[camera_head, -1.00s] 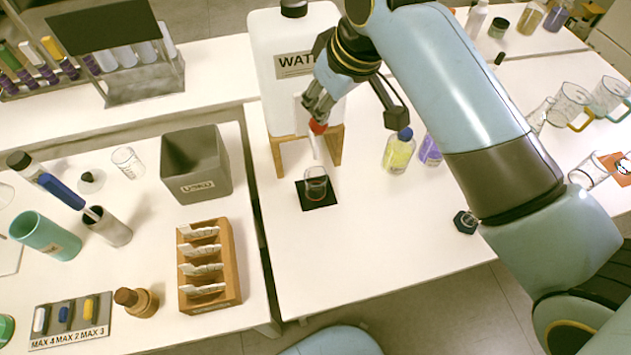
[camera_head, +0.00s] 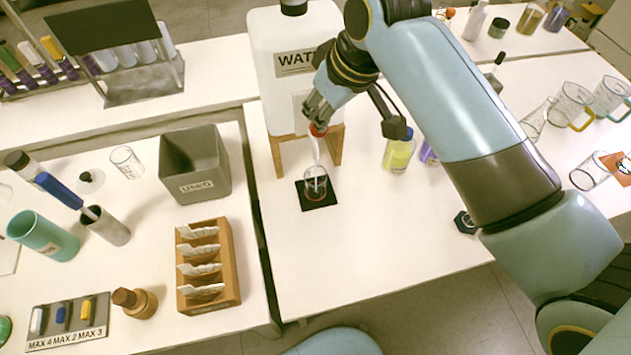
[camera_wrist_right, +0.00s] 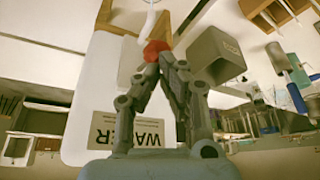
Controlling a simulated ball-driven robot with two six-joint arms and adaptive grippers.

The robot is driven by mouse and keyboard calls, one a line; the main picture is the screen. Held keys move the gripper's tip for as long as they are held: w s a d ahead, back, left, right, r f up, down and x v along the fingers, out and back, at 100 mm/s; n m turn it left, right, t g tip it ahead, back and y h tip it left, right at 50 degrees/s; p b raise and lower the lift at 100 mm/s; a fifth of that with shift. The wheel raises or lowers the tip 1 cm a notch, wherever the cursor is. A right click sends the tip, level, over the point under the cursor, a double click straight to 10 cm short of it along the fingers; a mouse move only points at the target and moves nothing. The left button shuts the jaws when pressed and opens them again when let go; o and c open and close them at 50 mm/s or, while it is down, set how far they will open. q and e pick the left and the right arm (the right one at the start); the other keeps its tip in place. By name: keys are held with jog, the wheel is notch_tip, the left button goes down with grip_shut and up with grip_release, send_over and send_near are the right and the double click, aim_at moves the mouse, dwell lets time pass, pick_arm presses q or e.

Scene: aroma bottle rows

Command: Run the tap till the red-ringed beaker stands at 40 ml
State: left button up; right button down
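The red-ringed beaker (camera_head: 316,183) stands upright on a black mat (camera_head: 327,203) under the tap. The white water container (camera_head: 278,95) stands on a wooden stand. Its red tap (camera_head: 318,131) is at the container's front, and a pale stream runs from it down into the beaker. The water level cannot be read. My right gripper (camera_head: 315,120) is at the tap, fingers closed together on its red part. In the right wrist view the fingertips (camera_wrist_right: 160,62) meet at the red tap (camera_wrist_right: 156,50). My left gripper is out of view.
A yellow bottle (camera_head: 398,153) and a purple bottle stand right of the stand. A grey bin (camera_head: 195,165) and a wooden rack of packets (camera_head: 208,266) stand on the left table. The table in front of the mat is mostly clear.

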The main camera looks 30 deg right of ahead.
jog(key=shift+f+b, duration=0.6)
jog(key=shift+f, duration=1.2)
jog(key=shift+r+p, duration=0.35)
jog(key=shift+p, duration=0.15)
dwell(2.0)
jog(key=shift+r, duration=0.25)
notch_tip(320, 180, up, 3)
jog(key=p, duration=0.3)
jog(key=shift+w, duration=0.1)
notch_tip(320, 180, up, 3)
jog(key=shift+r+b, duration=0.15)
jog(key=shift+b, duration=0.3)
jog(key=shift+r, duration=0.55)
